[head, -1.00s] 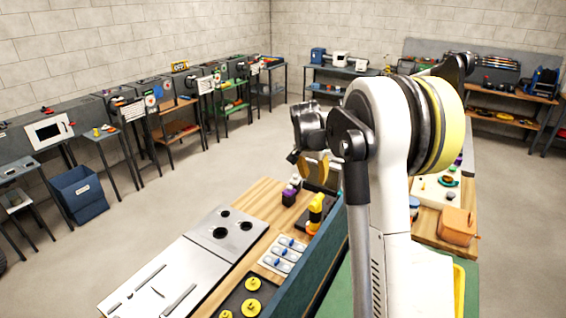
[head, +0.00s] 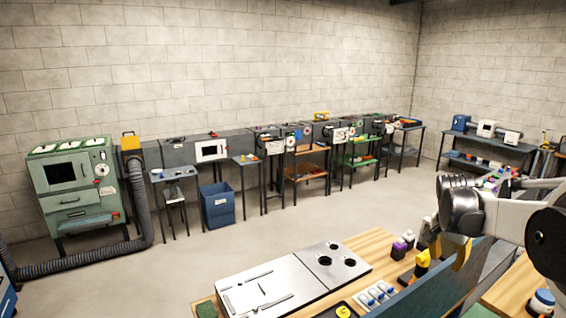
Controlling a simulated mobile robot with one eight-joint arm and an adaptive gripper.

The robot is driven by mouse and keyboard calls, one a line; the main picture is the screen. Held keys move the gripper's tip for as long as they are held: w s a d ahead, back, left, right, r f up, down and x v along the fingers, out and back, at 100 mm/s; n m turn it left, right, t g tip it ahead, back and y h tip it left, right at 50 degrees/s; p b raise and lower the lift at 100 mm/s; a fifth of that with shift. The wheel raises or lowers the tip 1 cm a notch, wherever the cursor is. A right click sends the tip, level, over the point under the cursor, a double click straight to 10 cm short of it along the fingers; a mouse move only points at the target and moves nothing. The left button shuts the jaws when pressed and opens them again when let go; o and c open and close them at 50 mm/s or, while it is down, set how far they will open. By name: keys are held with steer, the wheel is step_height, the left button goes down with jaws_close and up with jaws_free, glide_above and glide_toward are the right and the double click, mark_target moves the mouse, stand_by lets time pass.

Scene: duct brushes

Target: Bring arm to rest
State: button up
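My arm comes in from the right edge of the head view and is partly cut off there. My gripper (head: 462,252) hangs at its end, above the right part of the wooden bench (head: 372,243). Its yellowish fingers point down, near a yellow-and-black tool (head: 421,266) and a purple-capped bottle (head: 399,249) on the bench. I cannot tell how far apart the fingers are, and I see nothing clearly held in them.
A metal plate (head: 272,292) with thin tools lies on the bench beside a panel with round holes (head: 331,262). A green machine (head: 78,185) with a thick hose (head: 140,205) and a blue bin (head: 217,205) stand left. Open floor lies between bench and wall.

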steer(key=s+a+f+n+t+y+b, duration=0.1)
steer(key=s+a+f+n+b, duration=0.15)
steer(key=s+a+b, duration=0.45)
steer(key=s+a+f+n+t+b, duration=0.1)
steer(key=s+a+f+n+b, duration=0.2)
steer(key=a, duration=0.6)
steer(key=s+a+f+n+t+y+b, duration=0.1)
steer(key=s+a+f+b, duration=0.3)
steer(key=s, duration=0.4)
steer(key=s+a+f+n+t+y+b, duration=0.1)
steer(key=s+a+f+n+b, duration=0.3)
steer(key=s+a+f, duration=0.2)
steer(key=shift+s+f+t+b, duration=0.4)
steer(key=shift+s+f, duration=0.2)
steer(key=shift+s, duration=0.45)
